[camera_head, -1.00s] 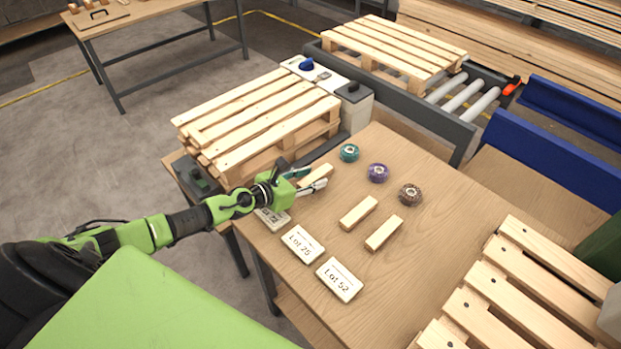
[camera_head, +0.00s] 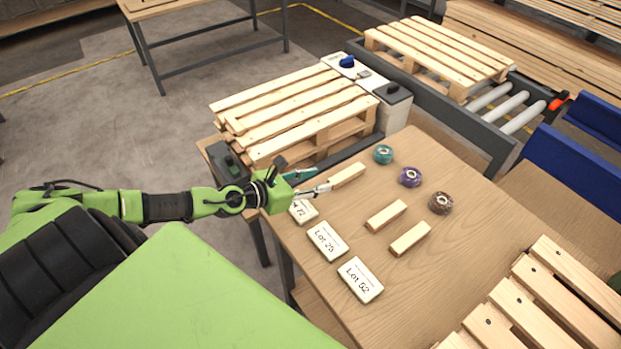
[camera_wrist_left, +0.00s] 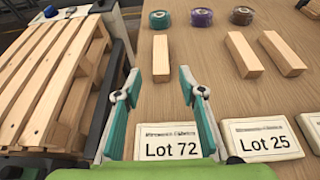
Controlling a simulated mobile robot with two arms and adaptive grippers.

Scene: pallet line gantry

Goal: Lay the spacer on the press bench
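Three pale wooden blocks lie on the wooden bench (camera_head: 455,240); the pictures do not mark which is the spacer. The far-left block (camera_head: 347,175) lies ahead of my left gripper (camera_head: 314,181). The middle block (camera_head: 387,215) and right block (camera_head: 410,239) lie nearer the camera. In the left wrist view, my left gripper (camera_wrist_left: 157,88) is open and empty, its teal fingers apart. The Lot 72 card (camera_wrist_left: 171,141) lies below the gripper. My right gripper is not in view.
The Lot 25 (camera_head: 327,241) and Lot 52 (camera_head: 360,280) cards lie along the bench's near edge. Teal (camera_head: 383,154), purple (camera_head: 410,177) and brown (camera_head: 441,203) rolls line its far side. A pallet stack (camera_head: 295,117) stands beside the bench. Another table (camera_head: 200,15) is at the back.

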